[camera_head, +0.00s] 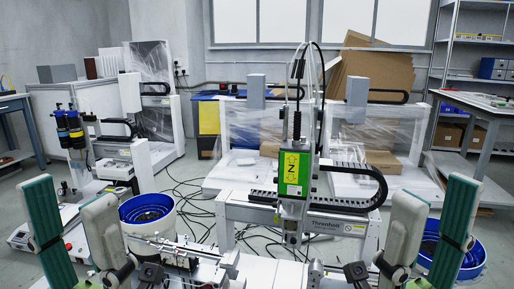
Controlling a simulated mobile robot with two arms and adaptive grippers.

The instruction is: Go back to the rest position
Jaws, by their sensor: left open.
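My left gripper (68,190) is at the lower left. Its two green and pale grey fingers point up and stand well apart, with nothing held between them. My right gripper (433,188) is at the lower right in a mirrored pose, also with its fingers apart and empty. Between them stands the gantry screwdriver (292,174), with a green and yellow Z label. Both grippers are apart from it in the picture. The lower parts of the grippers are cut off by the bottom edge.
A blue-lined bowl feeder (147,209) stands just right of my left gripper, and another (473,252) is behind my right gripper. Cables (187,195) lie on the floor. Wrapped machines, cardboard (372,76), a side table (480,104) and shelves stand further back.

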